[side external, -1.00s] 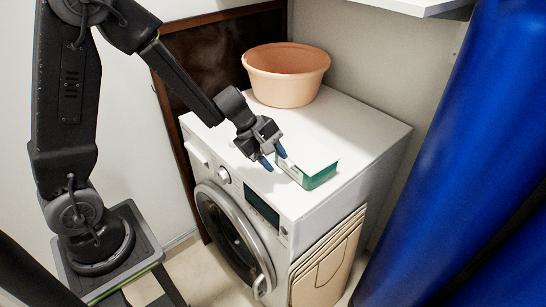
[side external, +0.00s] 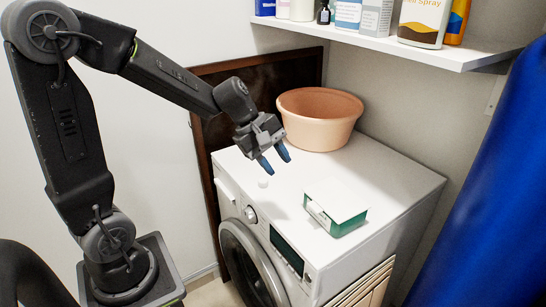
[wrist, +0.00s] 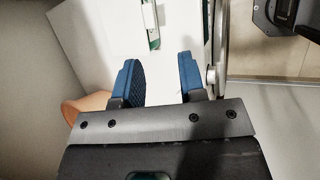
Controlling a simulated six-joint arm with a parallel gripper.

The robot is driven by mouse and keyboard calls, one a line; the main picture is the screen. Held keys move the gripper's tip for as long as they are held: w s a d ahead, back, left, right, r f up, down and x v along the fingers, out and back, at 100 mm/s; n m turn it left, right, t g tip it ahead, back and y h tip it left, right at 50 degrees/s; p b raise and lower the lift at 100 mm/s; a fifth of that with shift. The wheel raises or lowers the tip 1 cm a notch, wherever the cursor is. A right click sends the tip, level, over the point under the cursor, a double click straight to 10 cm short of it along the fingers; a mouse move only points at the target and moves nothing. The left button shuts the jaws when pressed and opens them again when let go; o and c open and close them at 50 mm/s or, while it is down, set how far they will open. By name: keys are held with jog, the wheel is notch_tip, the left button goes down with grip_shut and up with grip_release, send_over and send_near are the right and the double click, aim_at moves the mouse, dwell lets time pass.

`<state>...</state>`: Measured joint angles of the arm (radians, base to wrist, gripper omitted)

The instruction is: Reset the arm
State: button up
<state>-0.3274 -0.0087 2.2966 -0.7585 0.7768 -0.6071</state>
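My gripper (side external: 275,160) is above the top of a white washing machine (side external: 390,207), near its front left part. Its two blue fingers are apart with nothing between them. The wrist view also shows the open fingers (wrist: 157,78). A small box with a white top and green sides (side external: 335,210) sits on the machine, to the right of the gripper and apart from it. Part of the box shows at the top of the wrist view (wrist: 152,25).
A peach-coloured basin (side external: 318,122) stands at the back of the machine, close behind the gripper. A white shelf (side external: 390,43) with several bottles and boxes hangs above. A large blue shape (side external: 490,190) fills the right side. The machine's right rear top is clear.

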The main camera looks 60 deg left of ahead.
jog(key=shift+s+a+r, duration=0.2)
jog(key=shift+r, duration=0.2)
jog(key=s+d+r+m+y, duration=0.2)
jog(key=s+m, duration=0.5)
jog(key=m, duration=0.1)
jog(key=s+d+r+m+t+y, duration=0.1)
jog(key=s+d+r+m+y, duration=0.1)
jog(key=s+m, duration=0.6)
jog(key=shift+s+d+r+m+y, duration=0.2)
jog(key=shift+d+r+m+y, duration=0.2)
jog(key=shift+d+r, duration=0.25)
jog(key=shift+a, duration=0.1)
